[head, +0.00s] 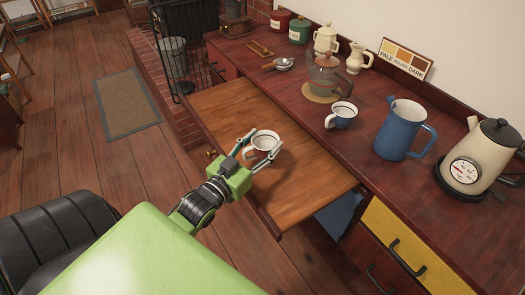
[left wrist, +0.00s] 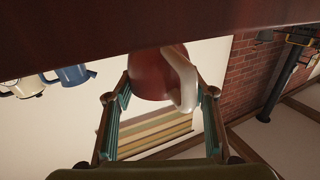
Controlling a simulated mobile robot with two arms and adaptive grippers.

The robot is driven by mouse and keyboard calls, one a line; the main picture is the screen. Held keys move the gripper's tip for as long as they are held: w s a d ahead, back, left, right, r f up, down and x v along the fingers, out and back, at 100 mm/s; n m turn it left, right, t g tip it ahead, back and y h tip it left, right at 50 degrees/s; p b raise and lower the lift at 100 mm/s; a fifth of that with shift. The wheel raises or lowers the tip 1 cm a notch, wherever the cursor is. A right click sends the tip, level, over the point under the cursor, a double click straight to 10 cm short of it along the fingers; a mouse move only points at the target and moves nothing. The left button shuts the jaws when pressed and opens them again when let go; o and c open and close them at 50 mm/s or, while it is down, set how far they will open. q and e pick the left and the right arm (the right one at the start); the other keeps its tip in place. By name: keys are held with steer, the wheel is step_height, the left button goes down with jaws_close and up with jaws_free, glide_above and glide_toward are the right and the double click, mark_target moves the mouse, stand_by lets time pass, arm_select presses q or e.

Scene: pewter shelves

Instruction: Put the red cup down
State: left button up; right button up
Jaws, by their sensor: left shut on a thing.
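In the left wrist view the cup (left wrist: 148,82) is red outside with a cream handle. My left gripper (head: 262,146) has its fingers on both sides of the cup and is shut on it. The cup is upright over the pulled-out wooden board (head: 310,190). I cannot tell whether its base touches the board. My right gripper is not in view.
The board is bare around the cup.

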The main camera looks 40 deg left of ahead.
mark_target(259, 156)
arm_select(q)
step_height(259, 156, down, 3)
steer(key=shift+r, duration=0.1)
steer(key=shift+f, duration=0.2)
steer(key=o, duration=1.2)
steer(key=shift+s+r, duration=0.1)
steer(key=shift+s, duration=0.05)
steer(key=s+b, duration=0.1)
steer(key=s, duration=1)
steer(key=shift+s, duration=0.4)
